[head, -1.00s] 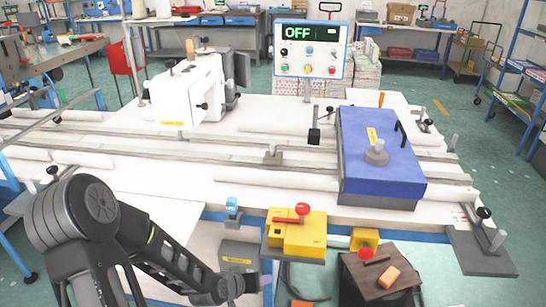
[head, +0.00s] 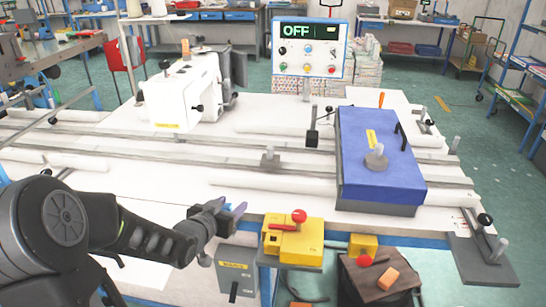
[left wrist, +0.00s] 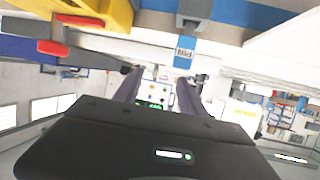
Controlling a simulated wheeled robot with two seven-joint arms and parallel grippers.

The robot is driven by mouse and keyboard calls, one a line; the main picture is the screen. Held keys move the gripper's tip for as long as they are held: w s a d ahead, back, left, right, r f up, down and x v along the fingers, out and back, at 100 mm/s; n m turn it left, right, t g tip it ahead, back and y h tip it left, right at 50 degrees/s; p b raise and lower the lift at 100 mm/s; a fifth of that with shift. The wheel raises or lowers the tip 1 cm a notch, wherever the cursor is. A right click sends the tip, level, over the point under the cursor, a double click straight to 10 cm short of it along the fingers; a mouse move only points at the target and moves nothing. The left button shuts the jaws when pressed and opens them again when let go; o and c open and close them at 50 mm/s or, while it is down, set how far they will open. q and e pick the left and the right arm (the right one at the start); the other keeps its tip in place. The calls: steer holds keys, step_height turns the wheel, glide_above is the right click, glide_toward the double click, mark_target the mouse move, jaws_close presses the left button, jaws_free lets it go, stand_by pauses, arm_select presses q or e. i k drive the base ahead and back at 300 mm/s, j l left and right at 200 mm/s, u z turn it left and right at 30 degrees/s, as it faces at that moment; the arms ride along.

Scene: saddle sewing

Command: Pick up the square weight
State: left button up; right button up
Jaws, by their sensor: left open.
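No object is plainly marked as the square weight. A small dark square block (head: 312,138) with a thin upright rod stands on the white table, left of the blue pad. A grey round piece with a knob (head: 376,158) sits on top of the blue pad (head: 385,185). My left gripper (head: 236,211) is at the table's front edge, left of the yellow box and well apart from the dark block. Its two purple fingers are spread and empty in the left wrist view (left wrist: 158,95). My right gripper does not show.
A yellow box with a red knob (head: 293,243) is at the front edge, close right of my left gripper. The white sewing machine (head: 187,95) stands at the back left. A control panel (head: 309,47) reads OFF. Long rails (head: 200,150) cross the table.

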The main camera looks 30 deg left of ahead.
mark_target(268, 159)
steer(key=i+j, duration=0.1)
steer(key=i, duration=0.35)
steer(key=i+j, duration=0.1)
steer(key=i, duration=0.35)
